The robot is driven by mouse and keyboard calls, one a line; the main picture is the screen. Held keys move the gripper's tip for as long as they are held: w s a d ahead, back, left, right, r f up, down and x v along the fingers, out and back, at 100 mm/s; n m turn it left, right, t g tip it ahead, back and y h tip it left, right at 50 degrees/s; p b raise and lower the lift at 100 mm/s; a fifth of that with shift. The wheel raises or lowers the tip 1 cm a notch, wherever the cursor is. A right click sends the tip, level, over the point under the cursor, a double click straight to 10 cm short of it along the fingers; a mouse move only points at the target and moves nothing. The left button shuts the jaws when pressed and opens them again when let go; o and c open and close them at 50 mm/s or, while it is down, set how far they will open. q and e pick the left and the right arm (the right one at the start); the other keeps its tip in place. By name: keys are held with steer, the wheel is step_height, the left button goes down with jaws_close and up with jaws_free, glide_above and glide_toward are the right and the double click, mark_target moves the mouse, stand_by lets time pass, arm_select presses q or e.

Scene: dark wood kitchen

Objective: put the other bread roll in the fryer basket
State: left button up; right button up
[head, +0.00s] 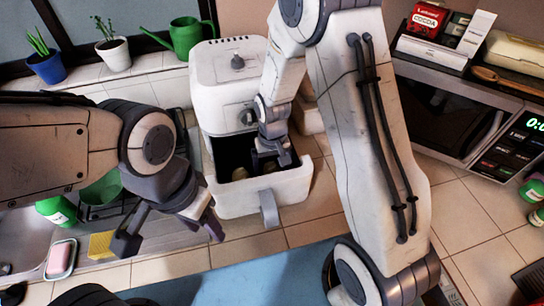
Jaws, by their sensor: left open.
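The white air fryer (222,92) stands on the tiled counter with its basket drawer (232,202) pulled out toward me. A tan, rounded bread roll (239,174) shows inside the dark basket. Another tan shape (269,167) shows just below my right gripper, partly hidden; I cannot tell whether it is held. My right gripper (270,156) reaches down into the right part of the basket, and its fingertips are too small and dark to read. My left gripper (168,236) is open and empty, left of the drawer, with its fingers spread.
A sink with a yellow sponge (101,245) and a pink soap (61,258) in a dish lies at the left. Plant pots and a green watering can (187,38) stand on the back ledge. A microwave (450,115) is at the right. My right arm crosses the middle.

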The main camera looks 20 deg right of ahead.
mark_target(272, 168)
step_height(272, 168, up, 11)
steer(key=b, duration=0.2)
steer(key=s+a+r+n, duration=0.1)
steer(key=s+a, duration=0.1)
steer(key=s+a+r+n, duration=0.1)
steer(key=s, duration=0.2)
steer(key=s+a+r, duration=0.1)
steer(key=s+a, duration=0.1)
steer(key=shift+s+a+r+n+p, duration=0.3)
steer(key=shift+s+r+n, duration=0.05)
steer(key=shift+r+n, duration=0.05)
steer(key=s+a+r+n+y, duration=0.1)
steer(key=s+n, duration=0.3)
steer(key=s, duration=0.9)
steer(key=shift+s+a+r+n, duration=0.2)
steer(key=shift+s+a+n, duration=0.1)
steer(key=shift+a, duration=0.4)
